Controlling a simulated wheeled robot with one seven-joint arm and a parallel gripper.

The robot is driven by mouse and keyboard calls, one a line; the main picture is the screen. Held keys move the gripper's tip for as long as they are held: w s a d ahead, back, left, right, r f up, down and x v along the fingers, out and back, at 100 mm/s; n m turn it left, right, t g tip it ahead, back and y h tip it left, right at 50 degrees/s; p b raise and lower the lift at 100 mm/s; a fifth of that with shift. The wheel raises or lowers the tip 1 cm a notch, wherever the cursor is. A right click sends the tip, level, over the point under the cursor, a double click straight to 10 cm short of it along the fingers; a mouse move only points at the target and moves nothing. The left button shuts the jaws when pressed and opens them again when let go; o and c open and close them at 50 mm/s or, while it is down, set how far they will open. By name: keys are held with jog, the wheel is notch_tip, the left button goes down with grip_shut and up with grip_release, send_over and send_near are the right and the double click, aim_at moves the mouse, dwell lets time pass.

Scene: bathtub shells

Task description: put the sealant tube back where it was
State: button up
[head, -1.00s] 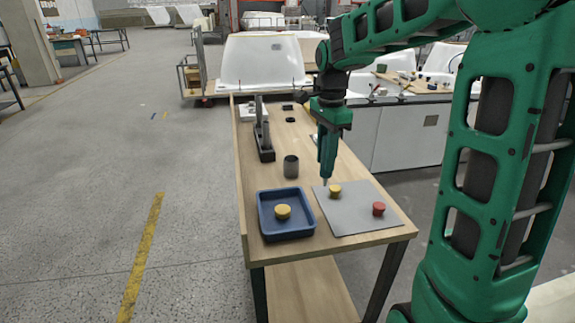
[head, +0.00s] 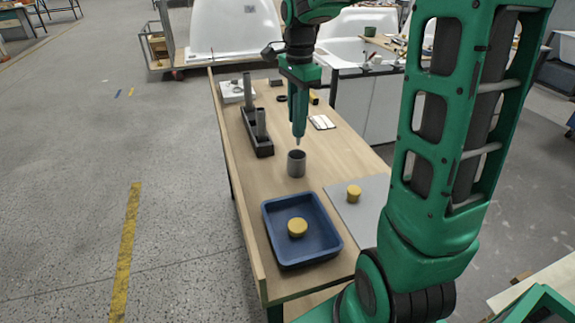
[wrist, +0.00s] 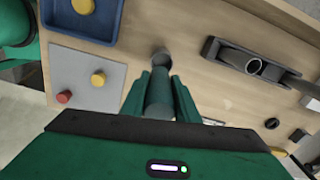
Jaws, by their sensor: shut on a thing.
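My gripper (head: 299,122) points down and is shut on the sealant tube (wrist: 159,94), a grey cylinder between the green fingers in the wrist view. In the head view the fingers hide most of it; only a pale tip shows below them. A grey open cup (head: 296,163) stands upright on the bench, just below the tip in the head view. The cup also shows ahead of the tube in the wrist view (wrist: 161,59). The tube looks above the cup and apart from it. A black rack (head: 257,137) holding upright grey tubes stands to the left.
A blue tray (head: 270,238) with a yellow plug (head: 297,227) is at the bench's near end. Beside it a grey sheet (head: 368,212) carries a yellow plug (head: 354,192) and a red plug (wrist: 64,97). A white cloth (head: 321,122) lies right of my gripper.

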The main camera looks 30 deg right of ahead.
jog(key=shift+w, duration=0.2)
jog(key=shift+f, duration=5)
jog(key=o, duration=1.1)
jog(key=shift+f, duration=0.1)
